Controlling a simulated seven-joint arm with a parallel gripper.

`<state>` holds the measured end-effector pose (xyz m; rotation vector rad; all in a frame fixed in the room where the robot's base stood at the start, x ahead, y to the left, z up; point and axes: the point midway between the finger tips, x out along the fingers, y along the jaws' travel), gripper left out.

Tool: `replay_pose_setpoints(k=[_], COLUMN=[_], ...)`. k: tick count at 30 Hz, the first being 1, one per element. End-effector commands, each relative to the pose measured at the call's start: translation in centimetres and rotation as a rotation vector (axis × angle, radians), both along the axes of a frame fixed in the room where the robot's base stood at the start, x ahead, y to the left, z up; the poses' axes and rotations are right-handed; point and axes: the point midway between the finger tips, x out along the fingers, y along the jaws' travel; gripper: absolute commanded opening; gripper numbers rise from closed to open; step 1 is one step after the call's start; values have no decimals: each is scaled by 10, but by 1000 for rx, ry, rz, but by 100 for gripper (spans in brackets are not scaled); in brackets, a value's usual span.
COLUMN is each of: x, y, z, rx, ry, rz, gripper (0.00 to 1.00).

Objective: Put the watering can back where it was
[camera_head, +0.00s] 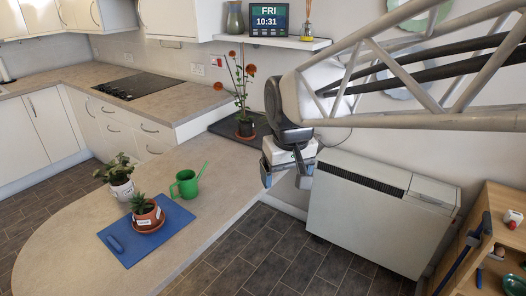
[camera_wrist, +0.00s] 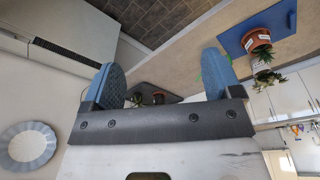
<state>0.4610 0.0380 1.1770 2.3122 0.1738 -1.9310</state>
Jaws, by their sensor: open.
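The green watering can (camera_head: 186,185) stands upright on the counter, its spout pointing up to the right. In the wrist view only a sliver of green (camera_wrist: 229,62) shows behind the right finger. My gripper (camera_head: 285,176) is open and empty beyond the counter's right edge, well right of the can and apart from it. Its two blue fingers stand wide apart in the wrist view (camera_wrist: 163,80), with nothing between them held.
A blue board (camera_head: 117,244) holds a potted succulent (camera_head: 146,214), close to the can. A white-potted plant (camera_head: 121,188) stands left. A tall flowering plant (camera_head: 244,126) stands on a dark tray (camera_head: 222,126) behind. A heater (camera_head: 355,212) is right; bare counter lies between can and tray.

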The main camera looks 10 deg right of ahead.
Motion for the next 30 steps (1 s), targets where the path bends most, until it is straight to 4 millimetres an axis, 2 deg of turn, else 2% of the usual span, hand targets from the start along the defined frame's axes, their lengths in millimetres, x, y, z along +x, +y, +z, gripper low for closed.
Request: replay_pose_setpoints(k=[1, 9, 15, 21, 30], x=[-15, -84, -124, -143, -146], y=[-6, -27, -37, -41, -42], z=[-1, -16, -29, -38, -39], rx=[2, 11, 17, 19, 20], ry=[-7, -32, -47, -54, -53], rz=[-17, -106, -159, -185, -188], gripper=[84, 84, 84, 84, 84])
